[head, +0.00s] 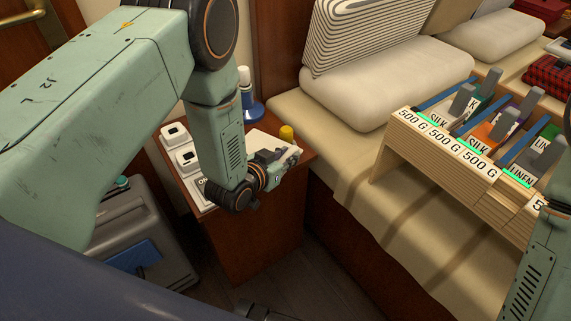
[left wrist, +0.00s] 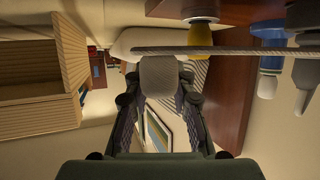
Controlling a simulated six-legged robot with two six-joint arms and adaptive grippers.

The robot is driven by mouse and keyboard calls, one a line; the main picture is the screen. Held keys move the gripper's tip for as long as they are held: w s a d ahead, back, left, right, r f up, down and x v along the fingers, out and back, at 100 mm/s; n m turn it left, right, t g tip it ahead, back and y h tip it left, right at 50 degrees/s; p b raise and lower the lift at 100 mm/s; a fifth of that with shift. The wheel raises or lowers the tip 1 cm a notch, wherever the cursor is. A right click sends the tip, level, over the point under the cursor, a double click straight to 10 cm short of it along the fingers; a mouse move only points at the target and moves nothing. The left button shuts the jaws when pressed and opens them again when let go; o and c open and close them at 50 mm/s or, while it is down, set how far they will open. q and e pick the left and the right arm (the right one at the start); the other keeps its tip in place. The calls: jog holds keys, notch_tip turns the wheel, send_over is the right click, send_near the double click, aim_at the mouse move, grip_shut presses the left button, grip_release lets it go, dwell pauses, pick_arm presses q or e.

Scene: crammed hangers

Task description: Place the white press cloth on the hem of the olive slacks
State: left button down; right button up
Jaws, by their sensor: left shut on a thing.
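My left gripper (head: 288,158) is low over the small wooden stand beside the bed. In the left wrist view its two fingers (left wrist: 158,98) close on a rounded pale grey piece. A thin, pale, flat sheet (left wrist: 235,50) runs edge-on from that piece; it looks like the white press cloth, though its face is hidden there. In the head view a white flat patch (head: 264,143) shows just behind the gripper, partly covered by it; I cannot tell whether it touches the stand. I cannot make out the olive slacks. My right gripper is out of view.
A wooden rack (head: 450,170) with labelled slots and grey tabs stands on the bed (head: 350,185). A blue bottle (head: 252,108), a yellow-topped item (head: 287,133) and white boxes (head: 186,156) crowd the stand (head: 245,240). A grey case (head: 140,235) stands left. Pillows lie behind.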

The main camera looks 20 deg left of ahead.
pick_arm(q)
notch_tip(320, 180, up, 4)
jog(key=shift+f+p, duration=0.15)
jog(key=shift+p, duration=0.25)
jog(key=s+f+m+g+h, duration=0.4)
jog(key=s+m+h, duration=0.2)
jog(key=s, duration=0.7)
notch_tip(320, 180, up, 14)
jog(key=s+a+m+g+h, duration=0.1)
jog(key=s+a+m, duration=0.1)
jog(key=shift+s+f, duration=0.3)
jog(key=shift+f, duration=0.55)
jog(key=shift+s+f, duration=0.25)
jog(key=shift+f, duration=0.6)
jog(key=shift+s+f, duration=0.3)
jog(key=shift+f, duration=0.55)
